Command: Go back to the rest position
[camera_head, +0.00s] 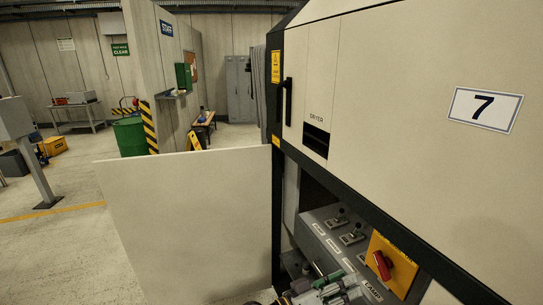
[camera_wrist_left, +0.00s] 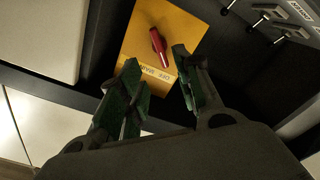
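My left gripper (camera_head: 335,288) shows at the bottom of the head view, in front of the control panel and left of a yellow switch plate (camera_head: 402,262). The plate carries a red rotary handle (camera_head: 383,265). In the left wrist view my left gripper (camera_wrist_left: 157,62) has its green-padded fingers spread with nothing between them. The red handle (camera_wrist_left: 158,46) lies beyond the fingertips, apart from them as far as I can tell. My right gripper is in neither view.
A grey panel with small toggle levers (camera_head: 345,228) is set in the machine, left of the yellow plate. The open beige door (camera_head: 190,225) stands to the left. The dark-edged upper cabinet (camera_head: 400,100) overhangs the panel. Open floor (camera_head: 60,255) lies farther left.

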